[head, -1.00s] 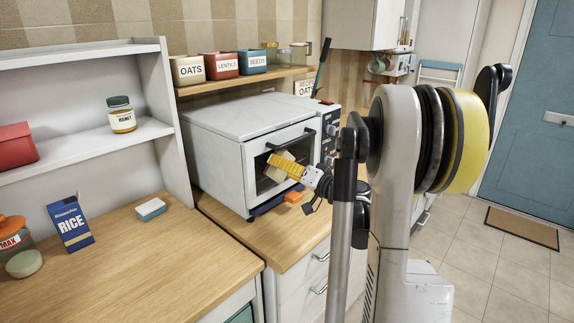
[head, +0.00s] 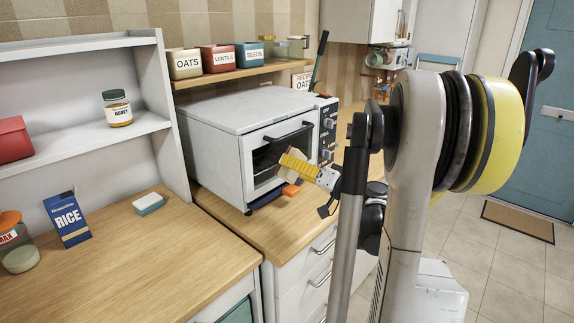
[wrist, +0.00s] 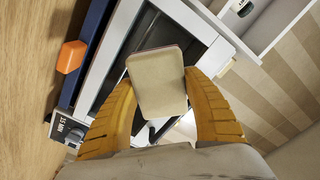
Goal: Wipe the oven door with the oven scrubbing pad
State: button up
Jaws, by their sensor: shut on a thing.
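The white countertop oven (head: 225,112) stands on the wooden counter, its door (head: 256,165) shut, with a dark window and a dark bar handle (head: 292,138). My gripper (head: 284,158) has yellow ribbed fingers and is in front of the door, below the handle. It is shut on a beige scrubbing pad, seen clearly between both fingertips in the wrist view (wrist: 157,84). The pad's far face is hidden, and I cannot tell whether it touches the door. The pad covers part of the dark window in the wrist view.
An orange block (head: 291,190) lies at the oven's front, by a blue strip (head: 265,196). Canisters (head: 220,58) line the shelf above the oven.

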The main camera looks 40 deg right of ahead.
jog(key=shift+s, duration=0.1)
jog(key=shift+s+d, duration=0.15)
jog(key=shift+s, duration=1.25)
